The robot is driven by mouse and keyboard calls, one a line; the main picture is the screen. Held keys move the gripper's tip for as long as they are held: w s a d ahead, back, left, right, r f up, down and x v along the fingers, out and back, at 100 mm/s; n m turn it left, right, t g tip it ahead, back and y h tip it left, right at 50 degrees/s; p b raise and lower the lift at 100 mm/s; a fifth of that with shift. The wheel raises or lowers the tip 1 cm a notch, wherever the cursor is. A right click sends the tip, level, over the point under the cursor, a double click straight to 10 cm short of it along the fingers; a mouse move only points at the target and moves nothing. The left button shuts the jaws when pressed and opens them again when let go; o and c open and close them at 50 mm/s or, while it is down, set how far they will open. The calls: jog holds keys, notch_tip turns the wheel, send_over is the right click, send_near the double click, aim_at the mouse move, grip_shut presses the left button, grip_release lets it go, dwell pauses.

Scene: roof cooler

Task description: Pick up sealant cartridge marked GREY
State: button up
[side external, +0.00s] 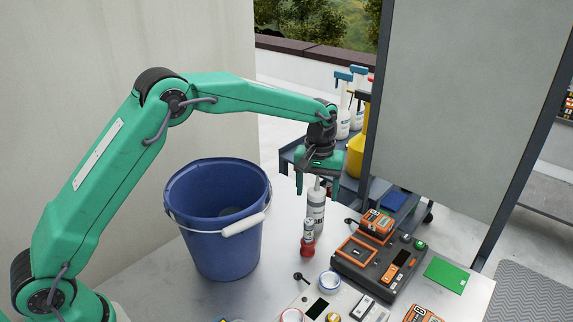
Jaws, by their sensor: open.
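A grey-white sealant cartridge (316,210) stands upright on the table with its pale nozzle pointing up; its label is too small to read. My gripper (318,185) points down over it, open, with one finger to each side of the nozzle in the picture. I cannot tell whether the fingers touch it. The lower part of the cartridge is partly covered by a small red and white container (308,240) in front of it.
A blue bucket (215,225) with a white handle grip stands to the left. A cart with spray bottles (343,110) stands behind.

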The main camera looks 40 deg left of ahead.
jog(key=shift+c, duration=0.3)
grip_shut()
jog(key=shift+r, duration=0.1)
jog(key=shift+r, duration=5.05)
